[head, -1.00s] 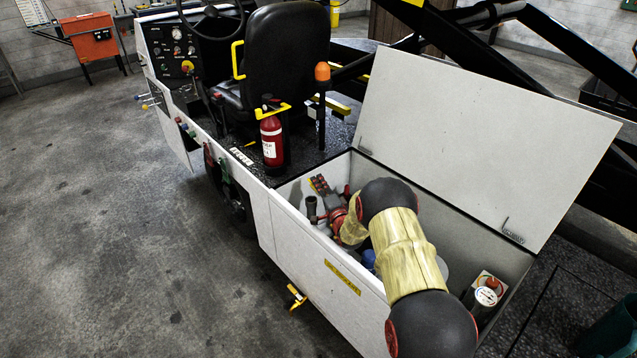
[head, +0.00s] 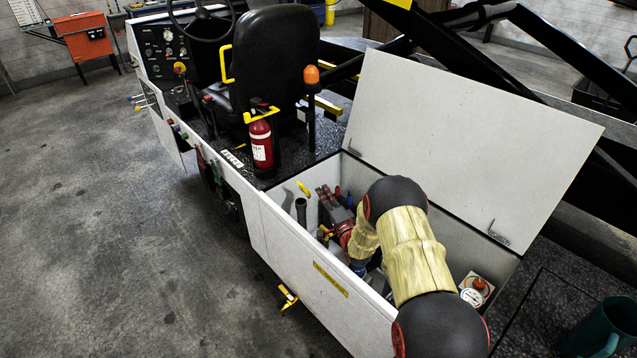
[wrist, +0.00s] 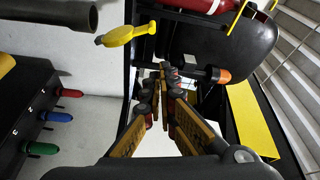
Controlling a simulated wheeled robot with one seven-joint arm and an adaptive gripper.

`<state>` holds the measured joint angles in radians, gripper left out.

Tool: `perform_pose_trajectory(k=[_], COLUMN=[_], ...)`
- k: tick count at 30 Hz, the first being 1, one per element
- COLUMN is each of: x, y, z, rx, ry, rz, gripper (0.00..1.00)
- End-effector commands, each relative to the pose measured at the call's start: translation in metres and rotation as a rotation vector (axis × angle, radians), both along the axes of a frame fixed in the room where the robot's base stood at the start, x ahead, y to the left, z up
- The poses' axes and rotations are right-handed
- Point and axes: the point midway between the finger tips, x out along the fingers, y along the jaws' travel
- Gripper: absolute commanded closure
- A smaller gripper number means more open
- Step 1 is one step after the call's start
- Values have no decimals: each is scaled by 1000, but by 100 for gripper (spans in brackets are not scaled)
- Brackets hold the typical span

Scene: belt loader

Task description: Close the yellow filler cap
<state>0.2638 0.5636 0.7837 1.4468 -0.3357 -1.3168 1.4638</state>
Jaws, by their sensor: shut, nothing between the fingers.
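The yellow filler cap (wrist: 127,35) stands out on its arm beside the dark filler pipe (wrist: 48,12) in the wrist view, apart from the pipe's mouth. In the head view the small yellow cap (head: 303,188) shows above the upright dark green pipe (head: 301,211), inside the open white compartment. My gripper (wrist: 160,88) is shut and empty, with its fingers below and right of the cap in the wrist view. In the head view my gripper (head: 326,196) is inside the compartment, right of the pipe and apart from it.
The compartment's white lid (head: 470,140) stands open behind my arm. Red, blue and green levers (wrist: 60,117) are at left in the wrist view. The seat (head: 275,55), fire extinguisher (head: 262,145) and orange beacon (head: 312,75) stand beyond the compartment.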

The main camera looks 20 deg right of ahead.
Motion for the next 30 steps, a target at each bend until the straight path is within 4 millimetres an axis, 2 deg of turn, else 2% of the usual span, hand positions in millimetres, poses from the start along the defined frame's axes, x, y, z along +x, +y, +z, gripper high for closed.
perform_pose_trajectory(k=[5,8,9,13,18,24,30], x=[-12,-17,-17,-4,15,26,24], y=[-5,-22,-34,-76,-96,-96,-71], z=[-1,-5,-3,20,46,62,56], rx=[0,3,3,-31,-132,-299,-442], ry=[0,7,6,-23,-36,-12,39], rz=[-4,-27,-41,-45,79,292,479], gripper=[100,100,100,100,100,100,100])
